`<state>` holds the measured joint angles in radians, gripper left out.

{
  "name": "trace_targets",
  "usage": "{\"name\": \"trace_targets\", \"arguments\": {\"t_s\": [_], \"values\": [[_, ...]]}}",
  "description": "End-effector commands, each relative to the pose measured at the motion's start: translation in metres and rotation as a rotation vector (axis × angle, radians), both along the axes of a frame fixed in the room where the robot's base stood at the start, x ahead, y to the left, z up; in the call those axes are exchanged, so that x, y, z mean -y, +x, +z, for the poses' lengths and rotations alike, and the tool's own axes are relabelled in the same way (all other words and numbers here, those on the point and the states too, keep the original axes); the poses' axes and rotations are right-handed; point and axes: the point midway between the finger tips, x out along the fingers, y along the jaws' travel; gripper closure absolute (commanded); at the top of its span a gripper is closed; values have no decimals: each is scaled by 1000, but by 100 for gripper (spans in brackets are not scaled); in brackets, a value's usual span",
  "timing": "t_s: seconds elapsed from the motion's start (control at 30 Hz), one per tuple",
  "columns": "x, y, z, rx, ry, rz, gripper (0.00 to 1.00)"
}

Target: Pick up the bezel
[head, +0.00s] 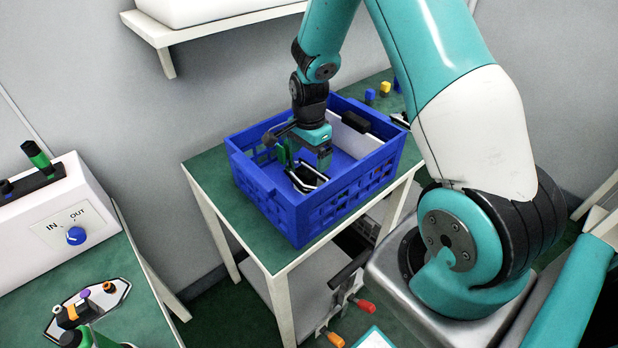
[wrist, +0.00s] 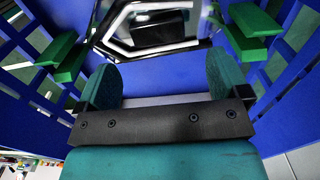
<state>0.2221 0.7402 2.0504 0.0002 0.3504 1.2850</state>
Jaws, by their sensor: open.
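The bezel (head: 308,184) is a dark angular frame with pale edges, inside the blue crate (head: 297,224) near its front wall. In the wrist view the bezel (wrist: 160,49) shows at the top centre, partly cut off by the picture's edge. My gripper (head: 305,158) points down into the crate, just above and behind the bezel. Its green fingers are wide apart, with nothing between them that I can see gripped. I cannot tell the remaining height.
The crate stands on a green-topped table (head: 208,172), its slotted walls close around my gripper. A white panel with a black part (head: 355,123) lies at the crate's back right. Small yellow and blue blocks (head: 370,94) sit behind. A shelf (head: 215,24) hangs above left.

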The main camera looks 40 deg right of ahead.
Motion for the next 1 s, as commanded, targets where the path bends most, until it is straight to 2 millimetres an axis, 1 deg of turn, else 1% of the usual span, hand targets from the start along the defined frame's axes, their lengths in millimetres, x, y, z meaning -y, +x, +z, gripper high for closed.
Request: {"name": "trace_targets", "arguments": {"t_s": [0.07,0.23,0.33,0.43,0.63,0.67,0.7,0.77,0.8,0.87,0.9,1.0], "values": [[-2,-1,-7,-3,1,1,6],[-8,-2,-32,-5,2,2,6],[-7,-2,-45,-3,1,1,6],[-7,-1,-51,-1,1,1,6],[-7,-1,-52,0,0,0,6],[-7,-1,-52,0,0,0,11],[-7,-1,-52,0,0,0,20],[-7,-1,-52,0,0,0,34],[-7,-1,-52,0,0,0,43],[-7,-1,-52,0,0,0,57],[-7,-1,-52,-1,0,0,60],[-7,-1,-52,0,0,0,60]]}}
